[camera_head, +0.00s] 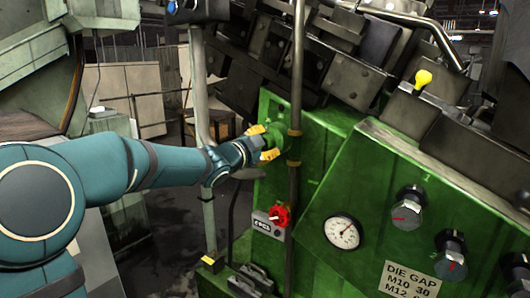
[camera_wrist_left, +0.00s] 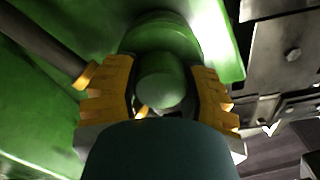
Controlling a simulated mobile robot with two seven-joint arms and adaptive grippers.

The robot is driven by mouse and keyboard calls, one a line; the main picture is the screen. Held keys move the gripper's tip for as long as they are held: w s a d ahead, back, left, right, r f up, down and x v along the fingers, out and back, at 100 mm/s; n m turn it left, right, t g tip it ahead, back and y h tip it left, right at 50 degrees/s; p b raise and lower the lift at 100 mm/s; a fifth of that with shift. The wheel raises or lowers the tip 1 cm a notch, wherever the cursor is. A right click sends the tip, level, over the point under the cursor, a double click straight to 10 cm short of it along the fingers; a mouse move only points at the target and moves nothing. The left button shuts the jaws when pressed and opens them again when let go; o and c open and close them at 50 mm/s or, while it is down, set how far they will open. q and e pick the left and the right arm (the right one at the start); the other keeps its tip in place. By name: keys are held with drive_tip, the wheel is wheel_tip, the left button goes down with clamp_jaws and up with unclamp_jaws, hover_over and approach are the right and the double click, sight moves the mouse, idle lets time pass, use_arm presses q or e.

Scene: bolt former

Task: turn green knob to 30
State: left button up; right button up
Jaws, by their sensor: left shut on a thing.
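The green knob (camera_wrist_left: 160,82) sits between the yellow fingers of my left gripper (camera_wrist_left: 158,95) in the left wrist view, with a finger on each side of it. In the head view my left gripper (camera_head: 266,143) reaches in from the left to the green knob (camera_head: 273,139) on the green machine's upper left side. The gripper is shut on the knob, which the fingers partly cover. No scale or number 30 can be read at the knob. My right gripper is in neither view.
A vertical pipe (camera_head: 296,100) stands just right of the gripper. Below it is a red knob (camera_head: 279,215). A round gauge (camera_head: 341,232), a black dial (camera_head: 408,207) and a DIE GAP sign (camera_head: 409,280) are on the green panel. A grey post (camera_head: 201,90) stands behind the left wrist.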

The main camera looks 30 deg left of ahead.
use_arm(q)
drive_tip(key=shift+r+m+b, duration=0.15)
drive_tip(key=shift+m+b, duration=0.45)
drive_tip(key=shift+m, duration=0.5)
drive_tip(key=shift+d, duration=0.1)
drive_tip(key=o, duration=1.2)
drive_tip(key=s+a, duration=0.1)
drive_tip(key=s, duration=1.1)
